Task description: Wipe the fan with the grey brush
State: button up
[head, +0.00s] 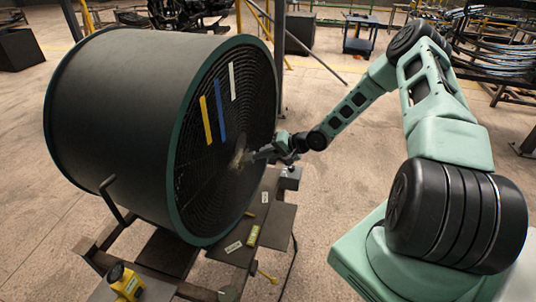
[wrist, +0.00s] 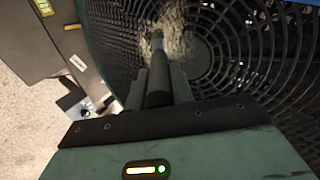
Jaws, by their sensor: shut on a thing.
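The fan is a large dark green drum (head: 130,110) lying on its side, with a round black grille (head: 200,160) facing my arm. The grille fills much of the wrist view (wrist: 235,70). My gripper (head: 277,150) is in front of the lower middle of the grille. In the wrist view my gripper (wrist: 160,88) is shut on the dark handle of the brush (wrist: 157,65), which points at the grille. A pale, dusty-looking patch (wrist: 172,25) lies around the brush's tip; it also shows in the head view (head: 238,157). The bristles are not clear, and contact cannot be told.
Yellow (head: 206,120), blue (head: 219,104) and white (head: 232,80) strips are on the grille. A dark stand (head: 270,226) with small labelled items is below it. A yellow device (head: 125,281) sits front left. Metal racks (head: 500,50) stand back right. Open floor lies between.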

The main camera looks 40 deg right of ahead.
jog(key=shift+w+d+r+p, duration=0.7)
jog(key=shift+w+d+p, duration=0.9)
jog(key=shift+d, duration=1.35)
jog(key=shift+s+a+b, duration=0.25)
jog(key=shift+s+a, duration=0.2)
jog(key=shift+a, duration=0.5)
jog(key=shift+s+a+b, duration=0.2)
jog(key=shift+s+a, duration=0.25)
jog(key=shift+a, duration=0.45)
jog(key=shift+s+a+b, duration=0.25)
jog(key=shift+s+a, duration=0.2)
jog(key=shift+a, duration=0.5)
jog(key=shift+s+a, duration=2)
jog(key=shift+a, duration=1.3)
jog(key=shift+w+d+r, duration=0.2)
jog(key=shift+w+d, duration=0.35)
jog(key=shift+d, duration=0.45)
jog(key=shift+w+d+r, duration=0.15)
jog(key=shift+w+d, duration=0.45)
jog(key=shift+d, duration=0.45)
jog(key=shift+w+d+r, duration=0.2)
jog(key=shift+w+d, duration=0.35)
jog(key=shift+d, duration=0.45)
jog(key=w+d+p, duration=0.2)
jog(key=w+d, duration=0.1)
jog(key=d, duration=0.3)
jog(key=shift+w, duration=0.25)
jog(key=shift+d, duration=0.1)
